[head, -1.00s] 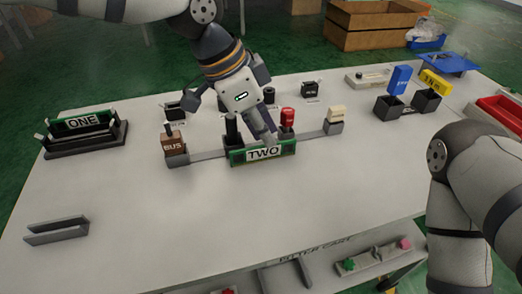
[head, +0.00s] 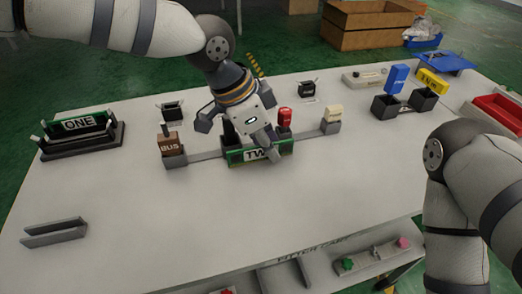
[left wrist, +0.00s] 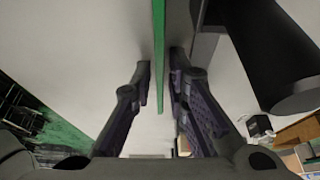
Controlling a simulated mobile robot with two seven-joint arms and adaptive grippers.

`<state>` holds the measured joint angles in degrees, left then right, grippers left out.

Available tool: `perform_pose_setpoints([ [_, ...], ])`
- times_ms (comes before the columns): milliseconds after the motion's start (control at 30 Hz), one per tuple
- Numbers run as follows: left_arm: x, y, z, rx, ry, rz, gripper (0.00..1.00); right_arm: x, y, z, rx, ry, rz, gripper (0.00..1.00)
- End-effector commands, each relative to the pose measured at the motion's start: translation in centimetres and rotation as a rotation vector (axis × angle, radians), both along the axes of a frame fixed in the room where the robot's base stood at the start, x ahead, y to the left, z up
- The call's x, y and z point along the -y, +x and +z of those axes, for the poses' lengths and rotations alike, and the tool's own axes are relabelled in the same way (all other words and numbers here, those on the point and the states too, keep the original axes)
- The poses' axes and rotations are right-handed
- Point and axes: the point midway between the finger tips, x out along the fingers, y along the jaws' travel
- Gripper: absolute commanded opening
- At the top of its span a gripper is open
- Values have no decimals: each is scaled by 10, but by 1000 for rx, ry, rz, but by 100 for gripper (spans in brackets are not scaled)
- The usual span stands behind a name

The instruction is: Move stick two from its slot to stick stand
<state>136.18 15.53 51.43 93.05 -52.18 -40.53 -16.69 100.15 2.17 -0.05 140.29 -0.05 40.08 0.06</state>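Stick two is a green board with a white TWO label (head: 250,156), upright in the middle of the table. My left gripper (head: 266,146) is over its top edge from behind, and a finger in front hides part of the label. In the left wrist view the stick's green edge (left wrist: 159,70) runs between the two fingers (left wrist: 160,92); they are apart, with a gap at least on the left side. A dark stand (head: 85,143) at the left holds the stick labelled ONE (head: 78,124). A grey empty holder (head: 55,232) lies at the front left. My right gripper is out of view.
Brown block BUS (head: 169,144), a red handle (head: 284,117) and a cream block (head: 333,112) stand along a grey bar near stick two. Blue and yellow blocks (head: 432,82) are at the right. The table's front middle is clear.

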Motion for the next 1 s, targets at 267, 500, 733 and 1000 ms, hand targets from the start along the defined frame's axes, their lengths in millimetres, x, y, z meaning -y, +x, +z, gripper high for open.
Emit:
perform_pose_setpoints([
  [267,0,0,-1,-2,0,0,0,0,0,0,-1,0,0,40],
  [500,0,0,-1,-3,0,1,0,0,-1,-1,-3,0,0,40],
  [733,0,1,32,3,-1,3,0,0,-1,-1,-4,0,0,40],
  [1000,-1,-65,111,15,4,-2,0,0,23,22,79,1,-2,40],
])
